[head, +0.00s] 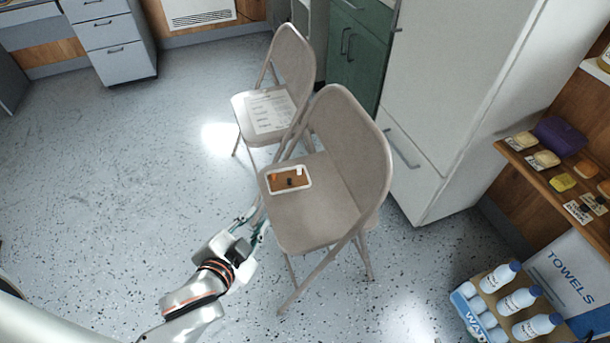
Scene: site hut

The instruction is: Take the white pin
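A small tray (269,190) with a white rim and a brown inside lies on the seat of the nearer folding chair (318,212). A few tiny things lie in it: a dark one (289,182), and what looks like a small white one (299,171), which may be the white pin. They are too small to tell for sure. My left gripper (256,221) is just left of the chair's front edge, below and left of the tray and apart from it. Its fingers look spread, with nothing visible between them. My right gripper is not in view.
A second folding chair (293,62) behind holds a printed sheet (271,110). A white cabinet (445,75) stands right of the chairs. A wall shelf (548,180) with small goods and a crate of bottles (470,308) are at the right. The floor at left is clear.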

